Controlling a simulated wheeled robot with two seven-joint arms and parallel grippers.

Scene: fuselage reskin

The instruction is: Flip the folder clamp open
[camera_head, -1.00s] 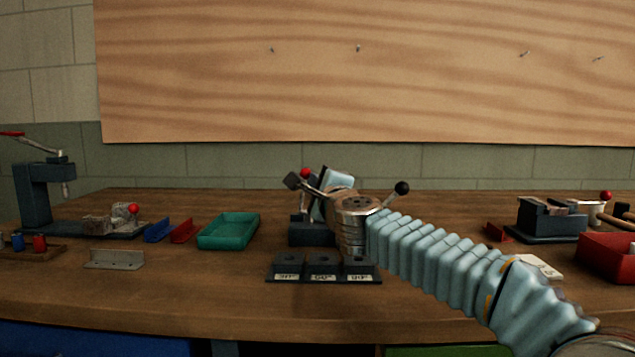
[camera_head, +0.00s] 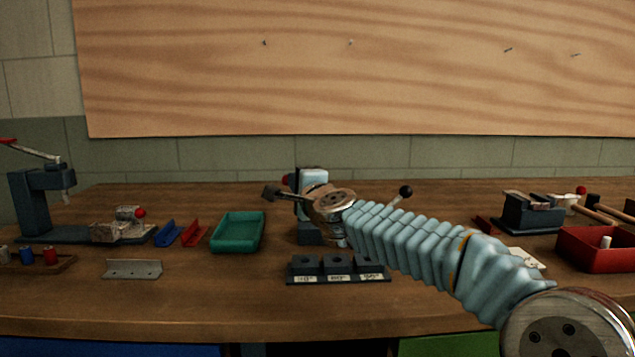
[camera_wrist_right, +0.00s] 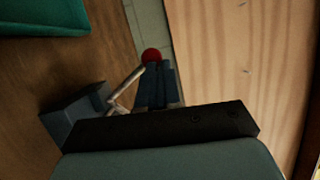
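A dark clamp base (camera_head: 309,238) stands mid-bench, mostly hidden behind my right arm; I take it for the folder. In the right wrist view its dark block (camera_wrist_right: 72,112) carries a silver lever (camera_wrist_right: 124,88) with a red ball knob (camera_wrist_right: 152,55). The knob also shows in the head view (camera_head: 287,181), beside the pale gripper body. My right gripper (camera_wrist_right: 156,66) has its dark fingers at the red knob. They look close together, but whether they hold the knob is unclear. A black-knobbed lever (camera_head: 405,191) rises behind my right wrist. My left gripper is out of view.
A green tray (camera_head: 238,246) lies left of the clamp, with red and blue brackets (camera_head: 182,234) beside it. A labelled block row (camera_head: 338,279) sits in front. A lever press (camera_head: 40,205) stands far left. A red bin (camera_head: 600,262) and a fixture (camera_head: 532,214) are at right.

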